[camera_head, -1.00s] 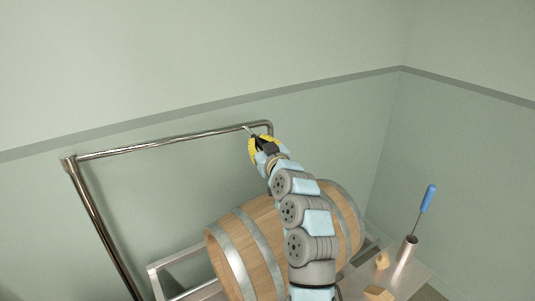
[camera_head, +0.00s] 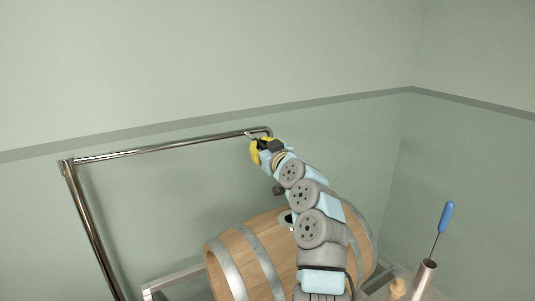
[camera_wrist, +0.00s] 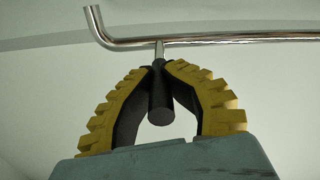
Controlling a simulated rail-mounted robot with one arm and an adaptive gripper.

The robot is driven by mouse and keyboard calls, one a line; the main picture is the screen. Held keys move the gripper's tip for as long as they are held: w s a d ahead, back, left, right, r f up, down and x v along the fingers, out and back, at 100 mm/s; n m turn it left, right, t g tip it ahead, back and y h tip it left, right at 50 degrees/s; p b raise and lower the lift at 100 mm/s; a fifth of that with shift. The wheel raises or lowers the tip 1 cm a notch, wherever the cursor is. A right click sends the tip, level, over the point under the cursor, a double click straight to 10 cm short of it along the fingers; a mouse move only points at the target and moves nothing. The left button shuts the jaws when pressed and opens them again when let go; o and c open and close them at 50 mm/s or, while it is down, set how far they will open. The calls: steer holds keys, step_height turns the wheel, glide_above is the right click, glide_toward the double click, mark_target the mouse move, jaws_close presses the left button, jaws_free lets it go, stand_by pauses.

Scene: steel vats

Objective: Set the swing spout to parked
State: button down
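The swing spout (camera_head: 165,147) is a shiny steel pipe that runs level from the top of a steel post (camera_head: 83,210) at left to a bent end at right. In the wrist view the spout (camera_wrist: 230,40) crosses the top, its bent end at upper left. A dark handle (camera_wrist: 161,98) hangs from it on a thin steel stem. My gripper (camera_wrist: 164,64) has its yellow-backed fingers on both sides of the handle, tips closed in at its top. In the head view my gripper (camera_head: 258,144) is just below the spout's right end.
A wooden barrel (camera_head: 240,255) with steel hoops lies below the spout, with an opening on top partly behind my arm. A metal cup (camera_head: 425,280) with a blue-handled tool (camera_head: 446,217) stands at lower right. Green walls (camera_head: 270,60) lie behind; the space left of my arm is clear.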

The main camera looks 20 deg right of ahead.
steer(key=shift+w+d+f, duration=0.15)
steer(key=shift+d+f, duration=0.15)
steer(key=shift+f, duration=0.1)
steer(key=c, duration=1.1)
jaws_free()
steer(key=shift+w+r, duration=0.1)
steer(key=shift+r, duration=0.15)
steer(key=shift+a+r, duration=0.1)
steer(key=shift+a, duration=0.05)
steer(key=shift+s+r, duration=0.1)
steer(key=shift+s, duration=0.5)
steer(key=shift+s+d, duration=0.4)
steer(key=shift+s, duration=1.4)
steer(key=shift+s+d, duration=0.35)
steer(key=shift+s, duration=1.4)
steer(key=shift+s+d, duration=0.4)
steer(key=shift+s, duration=1.4)
